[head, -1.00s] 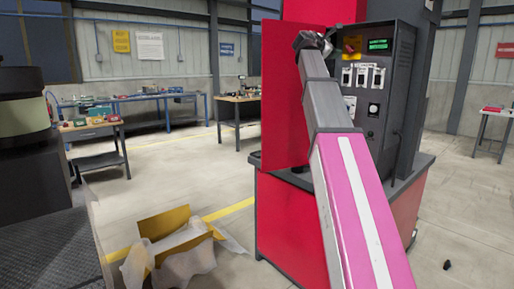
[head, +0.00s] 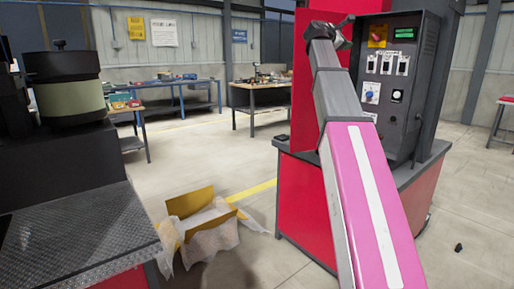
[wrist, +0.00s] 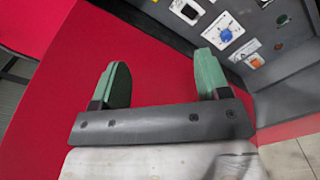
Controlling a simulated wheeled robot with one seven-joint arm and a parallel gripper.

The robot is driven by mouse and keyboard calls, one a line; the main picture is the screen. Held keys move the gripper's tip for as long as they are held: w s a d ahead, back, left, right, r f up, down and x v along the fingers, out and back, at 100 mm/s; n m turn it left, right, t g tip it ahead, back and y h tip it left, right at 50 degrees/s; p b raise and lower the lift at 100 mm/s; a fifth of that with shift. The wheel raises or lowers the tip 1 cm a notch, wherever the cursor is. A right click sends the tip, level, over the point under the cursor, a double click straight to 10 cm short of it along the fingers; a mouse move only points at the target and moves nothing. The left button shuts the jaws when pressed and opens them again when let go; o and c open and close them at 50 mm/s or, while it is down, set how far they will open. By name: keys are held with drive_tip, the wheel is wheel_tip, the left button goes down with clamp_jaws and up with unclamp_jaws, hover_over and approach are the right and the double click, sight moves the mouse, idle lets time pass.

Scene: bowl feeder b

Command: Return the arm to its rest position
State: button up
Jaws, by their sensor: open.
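My arm stretches up and away in the head view, in front of the red machine (head: 306,205) and its dark control panel (head: 396,85). My gripper shows in the wrist view (wrist: 163,88) with its two green fingers spread apart and nothing between them. Behind the fingers is the machine's red panel (wrist: 160,50). The control panel with its switches also shows in the wrist view (wrist: 262,28), to the right of the fingers. In the head view the far end of my arm is beside the panel's upper left, and the fingers are hard to make out there.
A bowl feeder (head: 68,88) stands at the left above a dark tread-plate deck (head: 75,240). An open cardboard box with crumpled wrapping (head: 205,225) lies on the floor between deck and machine. Workbenches (head: 255,90) stand at the back. A small dark object (head: 458,247) lies on the right floor.

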drive_tip(key=s+a+f+m+g+y, duration=0.1)
drive_tip(key=a+f+m+g+y, duration=0.2)
drive_tip(key=f, duration=2)
drive_tip(key=s+a+f+m+g+y, duration=0.1)
drive_tip(key=s+a+f+m+y, duration=0.2)
drive_tip(key=f, duration=2)
drive_tip(key=s+a+f+m+g+y, duration=0.2)
drive_tip(key=s+a+f+m, duration=0.1)
drive_tip(key=s+f, duration=0.5)
drive_tip(key=s+a+f+m+g+y, duration=0.2)
drive_tip(key=s+f, duration=0.6)
drive_tip(key=f, duration=0.7)
drive_tip(key=s+a+f+m+g+y, duration=0.2)
drive_tip(key=s+a+f+m+y, duration=0.1)
drive_tip(key=s+f, duration=0.5)
wheel_tip(320, 180, down, 4)
drive_tip(key=a+m, duration=0.1)
drive_tip(key=m, duration=0.1)
drive_tip(key=shift+s+r+m+g+y, duration=0.2)
drive_tip(key=shift+s+m+g+y, duration=0.1)
drive_tip(key=shift+s+g+y, duration=0.1)
